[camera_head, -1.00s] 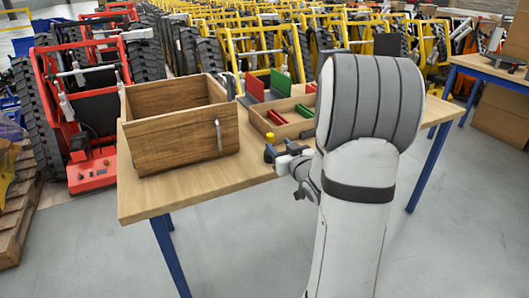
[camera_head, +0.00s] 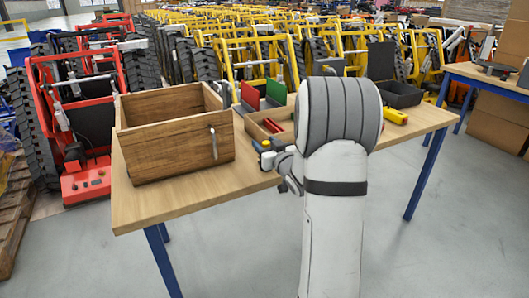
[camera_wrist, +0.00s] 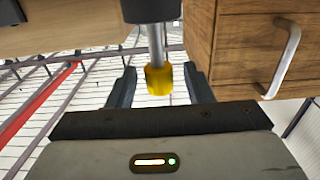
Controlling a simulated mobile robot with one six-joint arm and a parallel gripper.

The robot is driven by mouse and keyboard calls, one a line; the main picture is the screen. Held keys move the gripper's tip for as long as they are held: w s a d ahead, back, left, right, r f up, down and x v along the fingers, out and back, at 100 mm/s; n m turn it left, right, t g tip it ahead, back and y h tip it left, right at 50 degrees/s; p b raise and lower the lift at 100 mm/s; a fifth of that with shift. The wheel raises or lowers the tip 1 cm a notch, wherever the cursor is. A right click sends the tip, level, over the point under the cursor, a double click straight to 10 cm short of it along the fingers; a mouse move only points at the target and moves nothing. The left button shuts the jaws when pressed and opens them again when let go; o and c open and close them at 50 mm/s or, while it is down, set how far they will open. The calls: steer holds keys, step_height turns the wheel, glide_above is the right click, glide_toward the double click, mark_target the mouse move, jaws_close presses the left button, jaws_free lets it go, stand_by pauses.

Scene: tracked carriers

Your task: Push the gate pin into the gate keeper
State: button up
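The gate pin (camera_wrist: 158,77) shows in the wrist view as a yellow knob on a short silver rod. The rod comes out of a dark round housing (camera_wrist: 150,8) at the top edge. My gripper (camera_wrist: 159,76) is open, with one dark finger on each side of the knob. Gaps show between the knob and both fingers. In the head view, my gripper (camera_head: 270,160) is at the table's front edge, partly hidden by my arm; a small yellow spot shows there. I cannot make out the gate keeper for certain in either view.
A wooden box with a metal handle (camera_head: 213,143) stands left on the table (camera_head: 185,198); it also shows close by in the wrist view (camera_wrist: 245,50). A divided tray (camera_head: 254,130), a black case (camera_head: 402,95) and a yellow tool (camera_head: 396,116) lie further right.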

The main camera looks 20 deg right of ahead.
jaws_close()
stand_by(0.3)
step_height(320, 180, up, 10)
steer(key=shift+r+p, duration=0.1)
steer(key=shift+p, duration=1.1)
steer(key=c, duration=0.7)
jaws_free()
steer(key=shift+c, duration=1.4)
jaws_close()
